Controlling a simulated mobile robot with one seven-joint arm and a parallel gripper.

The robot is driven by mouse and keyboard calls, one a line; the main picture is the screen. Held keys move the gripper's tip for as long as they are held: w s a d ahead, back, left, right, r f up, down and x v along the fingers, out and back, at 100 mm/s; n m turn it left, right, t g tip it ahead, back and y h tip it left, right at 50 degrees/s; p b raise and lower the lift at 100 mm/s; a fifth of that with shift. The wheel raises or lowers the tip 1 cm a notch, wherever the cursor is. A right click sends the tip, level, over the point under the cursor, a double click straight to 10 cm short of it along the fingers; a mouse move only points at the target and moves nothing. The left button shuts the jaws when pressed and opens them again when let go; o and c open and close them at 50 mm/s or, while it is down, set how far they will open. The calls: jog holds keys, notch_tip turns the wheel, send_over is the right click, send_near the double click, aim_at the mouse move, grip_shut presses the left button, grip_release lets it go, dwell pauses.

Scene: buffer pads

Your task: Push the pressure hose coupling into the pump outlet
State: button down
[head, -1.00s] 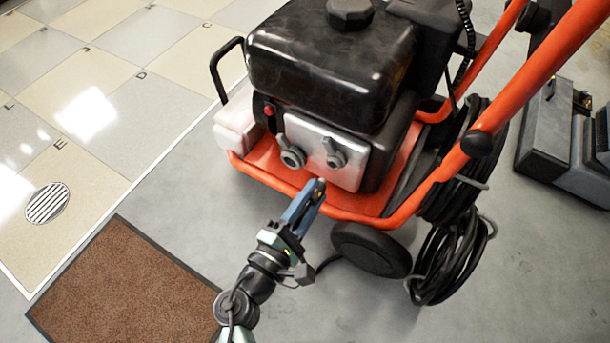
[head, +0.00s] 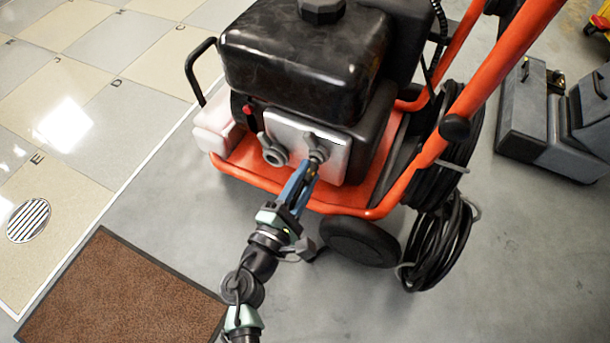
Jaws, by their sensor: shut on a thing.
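The pressure washer's silver pump panel (head: 286,131) faces me and carries two dark round fittings. The left fitting (head: 274,153) is open-mouthed and clear of my arm. The right fitting (head: 316,146), in line with my gripper, appears to be the pump outlet. My gripper (head: 311,172) has blue fingers shut on the hose coupling (head: 314,163), a small dark piece at their tips. The coupling meets the right fitting's front, or very nearly. The fingers hide part of it, and I cannot tell how deep it sits.
The orange frame (head: 255,177) runs below the panel, with a black wheel (head: 359,241) at right. Coiled black hose (head: 437,240) hangs beside the wheel. A brown mat (head: 115,295) lies at lower left. Grey cases (head: 525,115) stand at right. The floor between mat and machine is clear.

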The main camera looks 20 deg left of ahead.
jog(key=shift+w, duration=0.65)
dwell(1.4)
jog(key=c, duration=0.5)
grip_release()
jog(key=s+p, duration=0.4)
jog(key=s, duration=0.9)
jog(key=shift+a+p, duration=0.2)
jog(key=shift+p, duration=0.15)
